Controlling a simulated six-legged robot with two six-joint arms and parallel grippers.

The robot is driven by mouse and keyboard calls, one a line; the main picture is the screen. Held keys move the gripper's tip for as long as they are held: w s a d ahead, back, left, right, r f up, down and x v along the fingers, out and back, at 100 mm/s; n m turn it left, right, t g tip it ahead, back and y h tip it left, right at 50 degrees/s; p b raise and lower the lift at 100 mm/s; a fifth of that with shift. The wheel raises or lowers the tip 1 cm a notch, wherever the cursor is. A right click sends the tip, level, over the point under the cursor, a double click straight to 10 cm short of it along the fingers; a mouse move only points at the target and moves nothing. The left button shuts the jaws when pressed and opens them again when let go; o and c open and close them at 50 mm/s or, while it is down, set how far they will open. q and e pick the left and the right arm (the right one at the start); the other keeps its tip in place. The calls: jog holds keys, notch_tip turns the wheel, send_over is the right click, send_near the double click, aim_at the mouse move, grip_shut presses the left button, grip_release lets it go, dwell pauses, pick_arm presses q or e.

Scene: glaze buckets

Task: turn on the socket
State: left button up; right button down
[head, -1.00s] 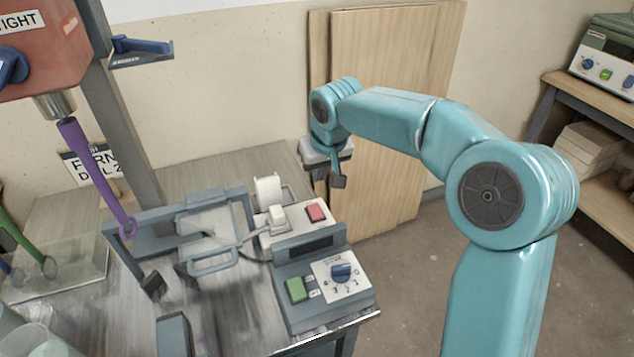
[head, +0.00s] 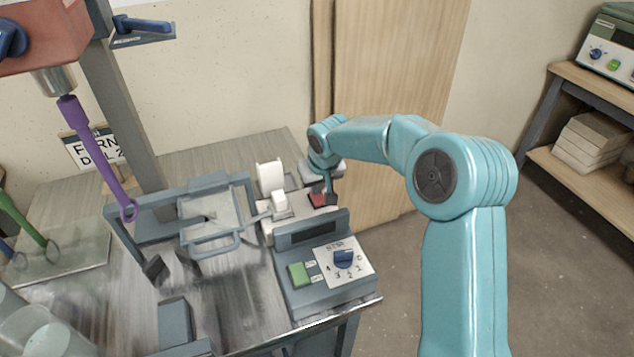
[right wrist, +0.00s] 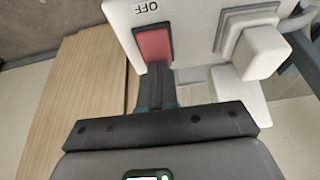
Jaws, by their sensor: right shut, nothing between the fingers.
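The socket (head: 292,213) is a white block on the bench behind the grey control box. Its red rocker switch (head: 317,200) is at its right end, and a white plug (head: 279,201) sits in it to the left. In the right wrist view the red switch (right wrist: 154,46) shows beside an OFF label, with the plug (right wrist: 262,52) to its right. My right gripper (head: 328,198) is shut and empty, with its fingertips at the switch's edge. In the right wrist view the fingertips (right wrist: 160,75) are at the switch's lower end; whether they touch it I cannot tell. My left gripper is not in view.
The control box (head: 325,275) with a green button and blue dial stands in front of the socket. A hinged grey guard frame (head: 210,220) is to the left, below a purple stirrer (head: 95,150). Wooden boards (head: 400,100) lean on the wall behind.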

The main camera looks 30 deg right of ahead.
jog(key=shift+r+p, duration=0.1)
jog(key=shift+p, duration=0.2)
jog(key=shift+w+g+p, duration=0.15)
jog(key=shift+g+p, duration=0.35)
jog(key=shift+p, duration=0.7)
jog(key=shift+w+d+f+b, duration=0.1)
jog(key=shift+f+b, duration=0.25)
jog(key=shift+f, duration=0.15)
jog(key=shift+s, duration=0.2)
jog(key=shift+s+f+b, duration=0.1)
jog(key=shift+s+b, duration=0.05)
jog(key=shift+b, duration=0.15)
jog(key=shift+s+a+b, duration=0.3)
jog(key=shift+s, duration=0.25)
